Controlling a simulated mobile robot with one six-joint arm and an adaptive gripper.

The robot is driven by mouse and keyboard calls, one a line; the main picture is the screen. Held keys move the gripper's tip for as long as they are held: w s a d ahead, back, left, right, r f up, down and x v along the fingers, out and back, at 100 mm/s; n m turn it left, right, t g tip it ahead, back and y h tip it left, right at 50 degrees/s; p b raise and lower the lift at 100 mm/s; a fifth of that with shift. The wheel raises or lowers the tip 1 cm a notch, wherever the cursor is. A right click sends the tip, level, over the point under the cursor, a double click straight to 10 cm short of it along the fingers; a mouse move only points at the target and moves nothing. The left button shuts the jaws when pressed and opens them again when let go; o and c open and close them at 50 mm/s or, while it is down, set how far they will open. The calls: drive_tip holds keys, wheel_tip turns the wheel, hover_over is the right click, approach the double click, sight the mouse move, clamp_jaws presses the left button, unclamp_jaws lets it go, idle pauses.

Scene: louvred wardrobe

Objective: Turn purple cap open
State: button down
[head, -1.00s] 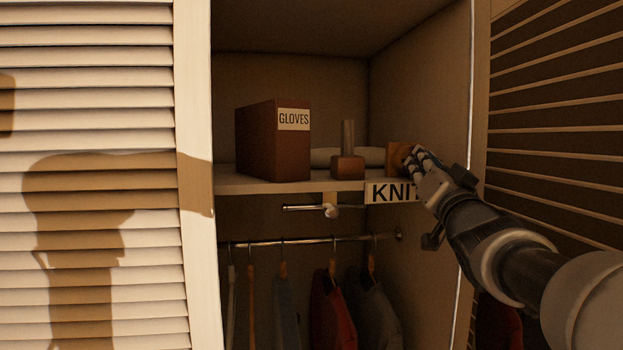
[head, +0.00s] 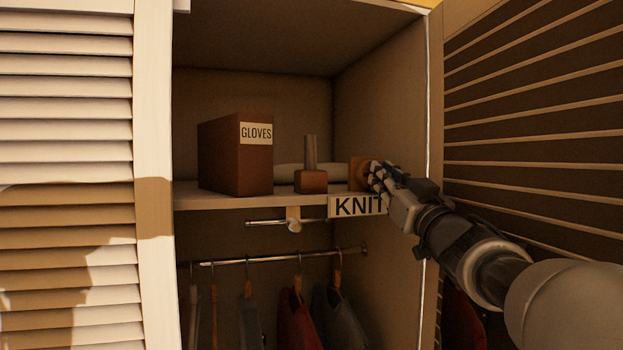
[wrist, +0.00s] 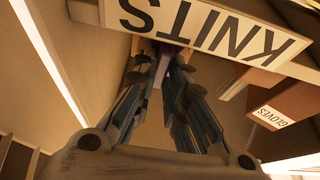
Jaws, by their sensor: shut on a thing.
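My gripper (head: 374,174) reaches in from the right to a small brown block (head: 356,173) at the right end of the wardrobe shelf (head: 240,198). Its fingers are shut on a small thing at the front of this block. In the wrist view, the gripper (wrist: 172,62) has a purplish piece, the purple cap (wrist: 178,60), between its fingertips. The fingers hide most of the cap, so I cannot tell how far it is turned.
A white KNITS sign (head: 345,206) hangs at the shelf edge just below the gripper. A brown GLOVES box (head: 222,155) and a small block with an upright post (head: 311,180) stand to the left. Clothes hang from a rail (head: 270,258). A louvred door (head: 540,150) stands close at right.

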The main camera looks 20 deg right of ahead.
drive_tip(key=c, duration=1.9)
unclamp_jaws()
wheel_tip(320, 180, up, 10)
